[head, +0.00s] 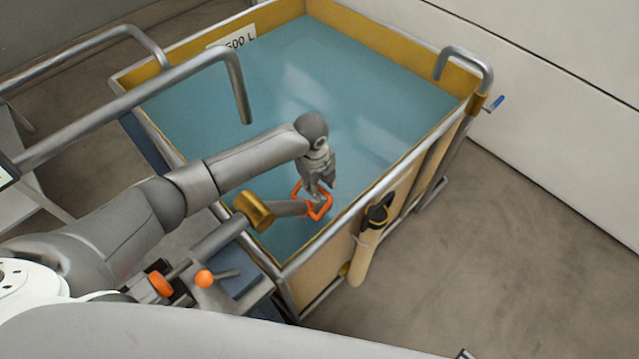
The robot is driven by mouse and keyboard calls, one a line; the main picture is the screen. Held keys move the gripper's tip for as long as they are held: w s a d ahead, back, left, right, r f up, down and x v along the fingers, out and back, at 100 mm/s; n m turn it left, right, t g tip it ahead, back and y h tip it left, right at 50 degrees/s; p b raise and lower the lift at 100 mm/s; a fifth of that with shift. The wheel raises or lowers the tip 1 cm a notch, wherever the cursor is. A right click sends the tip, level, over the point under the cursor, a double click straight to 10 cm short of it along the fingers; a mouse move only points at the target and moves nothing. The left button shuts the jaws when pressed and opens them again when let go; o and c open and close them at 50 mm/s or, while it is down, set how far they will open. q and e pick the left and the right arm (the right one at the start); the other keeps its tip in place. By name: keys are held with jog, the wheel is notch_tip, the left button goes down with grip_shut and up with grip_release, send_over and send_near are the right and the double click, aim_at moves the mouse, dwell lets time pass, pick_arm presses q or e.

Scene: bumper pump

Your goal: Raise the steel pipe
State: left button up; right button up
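A grey steel pipe (220,238) slants over the near left rim of the tub (328,236), with a brass collar (254,210) around it. At its far end, over the teal water (290,90), is an orange loop handle (325,208). My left gripper (318,191) points down at this loop from above, its fingers overlapping the loop in the picture. I cannot tell whether the fingers are closed on it. The pipe's lower left end is partly hidden among other parts near my arm. My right gripper is not in view.
Bent grey pipes (240,85) hook over the tub's left and far right (466,56) rims. A blue-handled valve (495,103) and a black-and-tan tool (368,235) are on the tub's right side. An orange knob (204,278) is near my arm. The right floor is clear.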

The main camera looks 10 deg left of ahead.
pick_arm(q)
grip_shut()
